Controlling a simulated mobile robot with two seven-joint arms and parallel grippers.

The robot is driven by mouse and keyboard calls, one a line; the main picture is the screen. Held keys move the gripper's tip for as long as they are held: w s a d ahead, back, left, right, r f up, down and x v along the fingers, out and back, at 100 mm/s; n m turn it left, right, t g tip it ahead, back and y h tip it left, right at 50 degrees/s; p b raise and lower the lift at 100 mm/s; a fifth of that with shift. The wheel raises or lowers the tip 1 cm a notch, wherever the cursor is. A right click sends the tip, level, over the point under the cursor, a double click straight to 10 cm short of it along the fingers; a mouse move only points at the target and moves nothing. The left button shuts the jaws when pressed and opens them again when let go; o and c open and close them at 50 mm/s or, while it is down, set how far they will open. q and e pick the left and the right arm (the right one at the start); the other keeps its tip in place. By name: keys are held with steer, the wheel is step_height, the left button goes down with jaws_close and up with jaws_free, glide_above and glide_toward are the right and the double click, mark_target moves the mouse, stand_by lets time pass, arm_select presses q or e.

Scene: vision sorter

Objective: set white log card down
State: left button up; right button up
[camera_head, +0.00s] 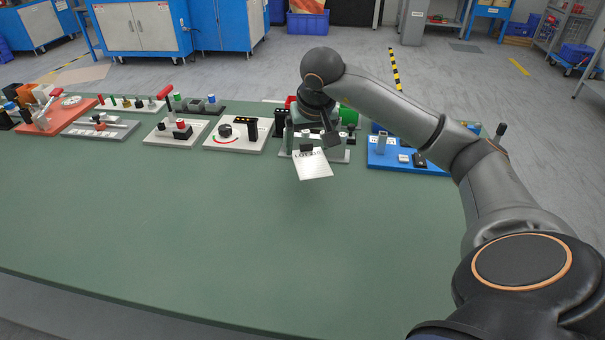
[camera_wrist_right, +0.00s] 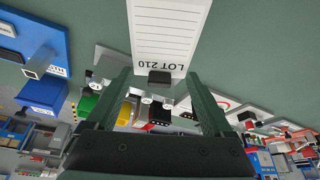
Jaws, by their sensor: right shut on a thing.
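The white log card (camera_head: 313,165) has ruled lines and the print "LOT 210". In the head view it hangs tilted from my right gripper (camera_head: 308,140), above the green table (camera_head: 230,215). In the right wrist view the card (camera_wrist_right: 170,30) extends from a small black tab (camera_wrist_right: 160,77) at its lettered edge. That tab lies between the fingertips of my right gripper (camera_wrist_right: 160,85). The exact contact of the fingers on the tab is hard to see. My left gripper is in neither view.
Behind the card stands a grey fixture (camera_head: 338,155) with a green part. A blue board (camera_head: 400,160) is to its right. A white board with a dial (camera_head: 236,136) and other stations line the back edge leftward. The table's front and middle are clear.

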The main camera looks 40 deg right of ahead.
mark_target(303, 159)
steer(key=shift+s+a+f, duration=0.2)
steer(key=shift+a+f, duration=0.3)
steer(key=shift+f, duration=0.1)
steer(key=shift+s+a+f, duration=0.15)
steer(key=shift+a+f, duration=0.3)
steer(key=shift+f, duration=0.15)
steer(key=f, duration=0.2)
steer(key=f+b, duration=0.1)
steer(key=shift+s+a+f, duration=0.15)
steer(key=shift+a+f, duration=0.05)
steer(key=shift+a, duration=0.1)
steer(key=shift+f, duration=0.2)
steer(key=shift+f, duration=0.1)
steer(key=o, duration=1.1)
